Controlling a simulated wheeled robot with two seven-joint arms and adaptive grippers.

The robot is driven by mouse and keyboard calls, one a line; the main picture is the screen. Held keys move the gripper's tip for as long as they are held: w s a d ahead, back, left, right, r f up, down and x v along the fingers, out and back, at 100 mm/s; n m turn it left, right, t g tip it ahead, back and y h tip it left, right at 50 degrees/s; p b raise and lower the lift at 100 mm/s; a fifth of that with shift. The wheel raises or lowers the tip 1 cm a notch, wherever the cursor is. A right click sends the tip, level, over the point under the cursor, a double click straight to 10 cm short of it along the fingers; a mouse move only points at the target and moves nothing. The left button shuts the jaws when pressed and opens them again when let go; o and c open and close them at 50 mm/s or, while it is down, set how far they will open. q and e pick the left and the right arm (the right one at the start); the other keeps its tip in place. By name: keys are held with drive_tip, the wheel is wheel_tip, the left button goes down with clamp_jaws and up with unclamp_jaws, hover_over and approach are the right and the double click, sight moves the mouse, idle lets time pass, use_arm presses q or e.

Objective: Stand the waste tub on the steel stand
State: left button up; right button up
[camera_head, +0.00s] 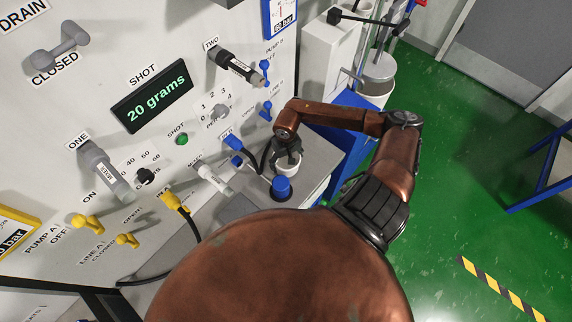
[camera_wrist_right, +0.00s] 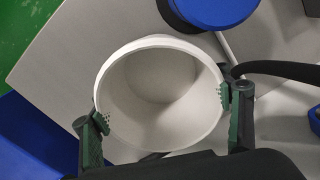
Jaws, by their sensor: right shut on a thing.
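The white waste tub (camera_head: 289,167) is in my right gripper (camera_head: 288,158) in the head view, close to the machine's panel. In the wrist view the open round tub (camera_wrist_right: 160,75) looks empty inside. My right gripper (camera_wrist_right: 163,108) is shut on it, with one green-padded finger at each side of the wall. A flat light grey top (camera_head: 318,153) lies below and beside the tub; I cannot tell if this is the steel stand, nor whether the tub touches it. My left gripper is not in view.
A blue-capped container (camera_head: 281,188) stands close to the tub; its blue top (camera_wrist_right: 218,10) also shows in the wrist view. A black hose (camera_head: 250,158) runs beside the tub. The panel (camera_head: 120,60) with valves and levers rises on the left. Green floor (camera_head: 450,180) is open at right.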

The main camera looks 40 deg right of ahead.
drive_tip(key=shift+f, duration=1.15)
drive_tip(key=shift+f, duration=0.15)
drive_tip(key=o, duration=1.2)
drive_tip(key=shift+o, duration=0.2)
